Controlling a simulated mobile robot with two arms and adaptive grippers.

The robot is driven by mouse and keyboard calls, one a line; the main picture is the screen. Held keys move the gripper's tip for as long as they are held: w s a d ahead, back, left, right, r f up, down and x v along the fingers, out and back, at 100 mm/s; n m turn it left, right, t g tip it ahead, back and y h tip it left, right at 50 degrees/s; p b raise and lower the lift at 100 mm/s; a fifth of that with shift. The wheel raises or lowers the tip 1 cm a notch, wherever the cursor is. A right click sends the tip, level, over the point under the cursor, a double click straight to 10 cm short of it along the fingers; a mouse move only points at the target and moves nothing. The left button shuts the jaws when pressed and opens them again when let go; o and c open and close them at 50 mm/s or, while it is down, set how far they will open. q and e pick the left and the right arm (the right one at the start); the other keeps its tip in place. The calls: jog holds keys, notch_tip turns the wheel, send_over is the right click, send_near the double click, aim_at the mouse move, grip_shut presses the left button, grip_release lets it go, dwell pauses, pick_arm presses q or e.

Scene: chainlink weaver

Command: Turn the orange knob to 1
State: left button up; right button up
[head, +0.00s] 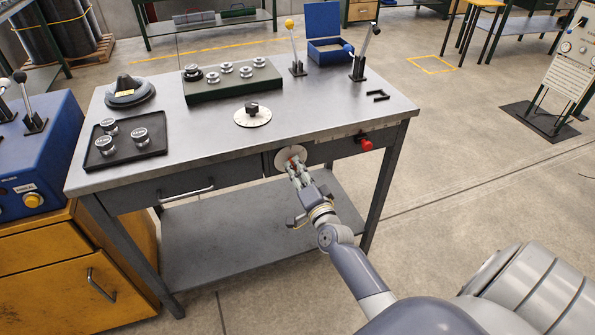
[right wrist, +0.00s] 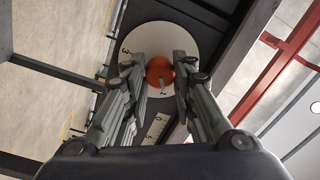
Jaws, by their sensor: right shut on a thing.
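The orange knob (right wrist: 160,72) sits in the middle of a round white dial (right wrist: 163,38) on the front face of the workbench (head: 330,118). In the head view the dial (head: 291,157) is below the bench's front edge, with the knob mostly hidden by my fingers. My right gripper (head: 294,170) reaches it from the front and is shut on the knob, one finger on each side, as the right wrist view (right wrist: 160,80) shows. A pale mark shows on the knob's lower part. My left gripper is out of view.
A red button (head: 366,144) is on the bench front, right of the dial. A drawer handle (head: 187,194) is to the left. On top are a black-knobbed dial (head: 253,114), two levers (head: 359,67), a blue box (head: 325,50) and a black tray (head: 122,161).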

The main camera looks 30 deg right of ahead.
jog(key=shift+m, duration=0.6)
jog(key=o, duration=1.1)
jog(key=shift+s, duration=0.1)
jog(key=v, duration=1.1)
jog(key=shift+s+a, duration=0.1)
jog(key=shift+s, duration=0.25)
jog(key=shift+f, duration=0.1)
